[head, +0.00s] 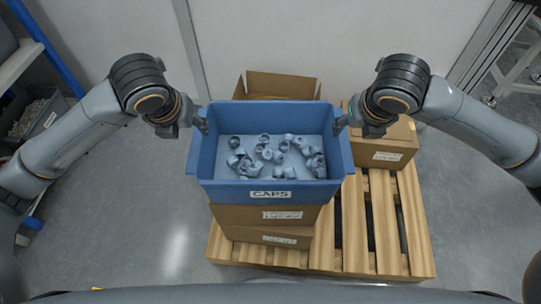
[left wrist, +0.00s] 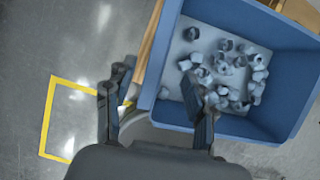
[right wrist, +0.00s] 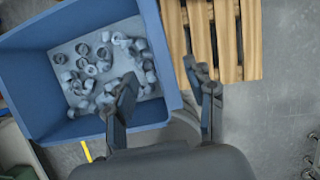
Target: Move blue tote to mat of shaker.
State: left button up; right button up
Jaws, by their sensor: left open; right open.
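The blue tote (head: 272,103), labelled CAPS, sits upright on stacked cardboard boxes and holds many loose grey-blue caps (head: 270,152). My left gripper (head: 201,122) is open at the tote's left wall. In the left wrist view its fingers (left wrist: 156,108) lie either side of the tote wall (left wrist: 158,60). My right gripper (head: 342,124) is open at the right wall. In the right wrist view its fingers (right wrist: 166,102) lie either side of that wall (right wrist: 157,45). I cannot tell whether the fingers touch the tote. No shaker or mat is recognisable in view.
The stacked boxes (head: 262,217) stand on a wooden pallet (head: 385,225). Another closed box (head: 395,148) stands at right and an open box (head: 262,83) behind. A shelf with a grey bin (head: 40,118) is at left. Yellow floor lines (left wrist: 47,115) show in the left wrist view.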

aim_at(198, 137)
pick_arm(q)
jog(key=x, duration=0.9)
pick_arm(e)
jog(key=x, duration=0.9)
jog(key=shift+r, duration=0.1)
pick_arm(q)
jog(key=shift+r, duration=0.1)
grip_shut()
pick_arm(e)
grip_shut()
pick_arm(q)
jog(key=shift+r, duration=0.1)
pick_arm(e)
jog(key=shift+r, duration=0.1)
